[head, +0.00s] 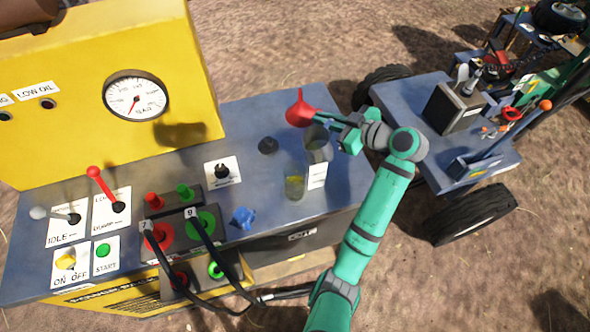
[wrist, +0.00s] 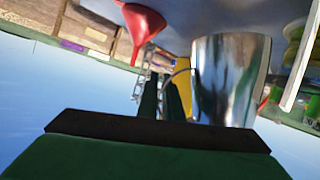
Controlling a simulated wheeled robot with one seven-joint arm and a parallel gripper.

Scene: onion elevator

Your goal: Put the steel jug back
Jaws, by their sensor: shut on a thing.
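The steel jug (head: 318,146) is a shiny metal cup at the right part of the grey-blue deck. In the wrist view the jug (wrist: 228,80) fills the right of the middle, with a thin handle on its left side. My gripper (head: 343,137) is on the jug's right side in the head view. In the wrist view my gripper (wrist: 162,98) has its dark fingers around the handle, shut on it. I cannot tell whether the jug's base touches the deck.
A red funnel (head: 300,112) is just behind the jug. A glass jar (head: 295,187) stands close at its left front, and a white label (head: 317,175) shows below it. A wheeled cart (head: 420,100) stands at right.

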